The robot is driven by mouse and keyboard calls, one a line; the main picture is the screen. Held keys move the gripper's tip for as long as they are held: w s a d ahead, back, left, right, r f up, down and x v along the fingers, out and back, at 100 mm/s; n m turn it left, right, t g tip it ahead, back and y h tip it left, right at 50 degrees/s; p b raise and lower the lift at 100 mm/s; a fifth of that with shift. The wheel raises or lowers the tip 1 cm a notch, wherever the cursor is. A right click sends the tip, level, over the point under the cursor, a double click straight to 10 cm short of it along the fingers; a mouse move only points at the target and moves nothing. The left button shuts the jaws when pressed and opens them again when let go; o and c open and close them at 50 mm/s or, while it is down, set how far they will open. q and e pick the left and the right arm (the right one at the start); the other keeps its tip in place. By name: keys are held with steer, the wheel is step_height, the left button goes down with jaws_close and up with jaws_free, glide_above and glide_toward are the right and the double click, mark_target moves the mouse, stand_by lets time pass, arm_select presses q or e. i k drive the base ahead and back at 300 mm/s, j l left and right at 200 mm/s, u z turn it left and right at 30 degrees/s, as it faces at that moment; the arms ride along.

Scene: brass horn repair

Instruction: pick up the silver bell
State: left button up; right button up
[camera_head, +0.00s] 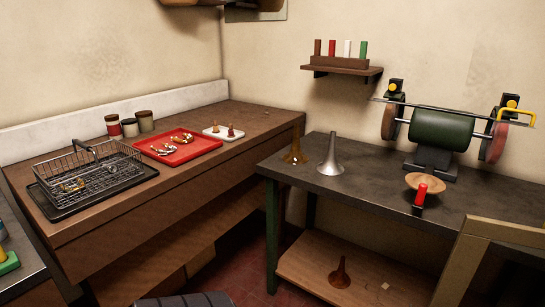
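The silver bell (329,162) stands upright on the dark top of the right workbench (375,185), wide flare down and narrow stem up. Another brown bell (340,274) stands on the bench's lower shelf. Neither of my grippers shows in the head view, and nothing is touching the silver bell.
A green buffing machine (442,129) stands at the bench's back right. A shallow bowl (425,181) and a red-handled tool (420,195) are in front of it. The left counter holds a wire basket (88,170) and a red tray (178,147). A wooden frame rises at lower right.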

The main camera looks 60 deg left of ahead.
mark_target(329, 166)
steer(key=u, duration=1.7)
steer(key=i+l+u, duration=0.1)
